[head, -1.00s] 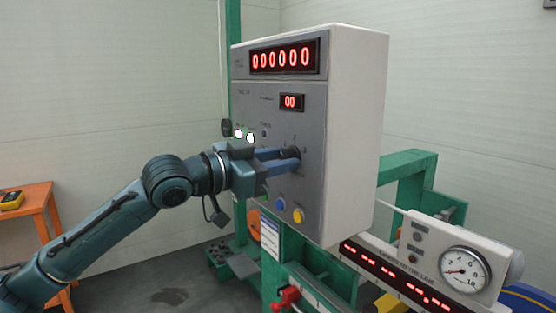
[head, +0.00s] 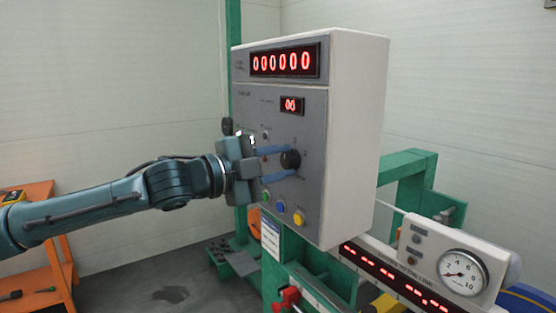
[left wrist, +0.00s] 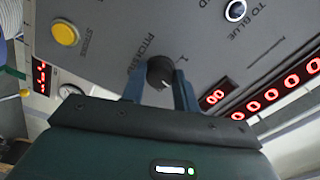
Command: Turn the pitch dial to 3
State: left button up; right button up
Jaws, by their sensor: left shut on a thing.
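The pitch dial is a round black knob (head: 290,159) on the grey front of the control box. My left gripper (head: 286,163) is at the dial, with one blue finger above it and one below it in the head view. In the left wrist view the knob (left wrist: 160,71) sits between the tips of both fingers, and the gripper is shut on it. A short white pointer mark shows on the knob there. The "PITCH" lettering is beside it and a numeral "1" is near it; the other numerals are hidden or too small to read. My right gripper is not in view.
Green, blue and yellow buttons (head: 299,217) sit below the dial. A red six-digit display (head: 285,60) and a small red display (head: 292,105) are above. A gauge (head: 463,275) is at the lower right. An orange table (head: 38,250) stands at the left.

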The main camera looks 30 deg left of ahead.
pick_arm(q)
jog(key=m+p, duration=0.1)
jog(key=m, duration=0.2)
jog(key=shift+r+m, duration=0.1)
jog(key=shift+m, duration=0.3)
jog(key=m+p, duration=0.1)
jog(key=m, duration=0.1)
jog(key=shift+m, duration=1)
jog(key=shift+m+p, duration=0.55)
jog(key=shift+m, duration=0.55)
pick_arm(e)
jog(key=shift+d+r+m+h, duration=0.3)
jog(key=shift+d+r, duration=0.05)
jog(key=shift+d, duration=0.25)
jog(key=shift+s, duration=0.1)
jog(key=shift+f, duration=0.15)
pick_arm(q)
jog(key=o, duration=1)
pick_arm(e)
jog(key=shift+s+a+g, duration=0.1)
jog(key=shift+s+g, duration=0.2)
